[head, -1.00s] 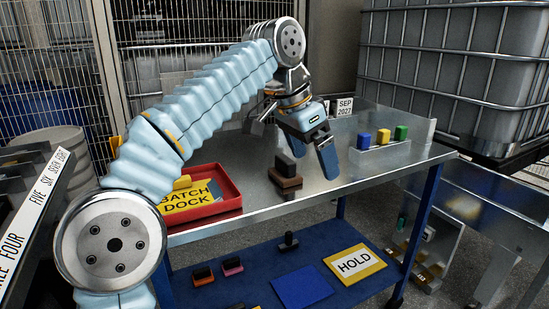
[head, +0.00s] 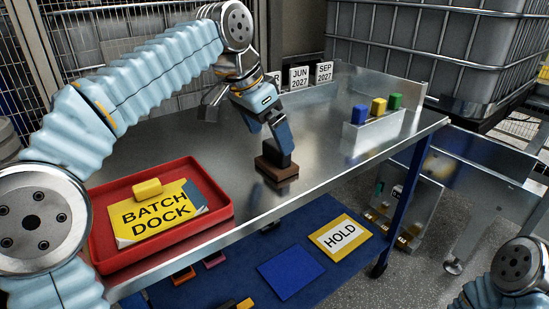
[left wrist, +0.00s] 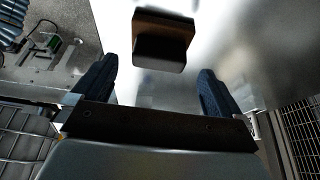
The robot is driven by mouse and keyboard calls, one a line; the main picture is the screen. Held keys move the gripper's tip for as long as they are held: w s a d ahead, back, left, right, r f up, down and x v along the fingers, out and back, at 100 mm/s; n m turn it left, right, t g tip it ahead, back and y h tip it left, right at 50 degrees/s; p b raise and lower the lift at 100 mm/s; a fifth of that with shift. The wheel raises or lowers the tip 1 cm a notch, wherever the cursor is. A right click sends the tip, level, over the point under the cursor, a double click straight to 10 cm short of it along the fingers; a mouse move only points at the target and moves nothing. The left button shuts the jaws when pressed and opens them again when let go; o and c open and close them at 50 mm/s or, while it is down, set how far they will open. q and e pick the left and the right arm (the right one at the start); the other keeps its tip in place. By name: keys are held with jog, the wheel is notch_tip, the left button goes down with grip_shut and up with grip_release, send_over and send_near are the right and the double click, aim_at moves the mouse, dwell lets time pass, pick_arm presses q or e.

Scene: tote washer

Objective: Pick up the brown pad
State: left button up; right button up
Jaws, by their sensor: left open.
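The brown pad (head: 277,173) lies near the front edge of the metal tabletop, with a dark grip block on top. My left gripper (head: 277,141) is over it, its fingers pointing down and partly hiding the block in the head view. In the left wrist view, the pad with its dark block (left wrist: 163,42) sits just beyond the open fingertips (left wrist: 158,72), between their lines. The jaws are open and empty. My right gripper is out of view; only part of my right arm shows at the lower right.
A red tray (head: 104,238) with a yellow "BATCH DOCK" card (head: 157,214) is to the left. A metal holder (head: 374,132) with blue, yellow and green blocks stands to the right. Date signs (head: 300,77) are at the back. The lower blue shelf (head: 238,276) carries a "HOLD" card (head: 340,236).

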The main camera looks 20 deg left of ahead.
aim_at(275, 145)
pick_arm(q)
jog(key=x, duration=0.6)
jog(key=shift+w+d+f, duration=0.2)
jog(key=shift+w+f, duration=0.05)
jog(key=shift+f, duration=0.05)
jog(key=c, duration=0.8)
jog(key=shift+r, duration=0.1)
jog(key=shift+r, duration=0.2)
notch_tip(275, 145, up, 3)
jog(key=shift+f, duration=0.15)
jog(key=s+d+r, duration=0.5)
jog(key=s+r, duration=0.1)
jog(key=s, duration=0.1)
jog(key=s+d+r, duration=0.3)
jog(key=s, duration=0.1)
jog(key=shift+d+r, duration=0.3)
jog(key=shift+r, duration=0.1)
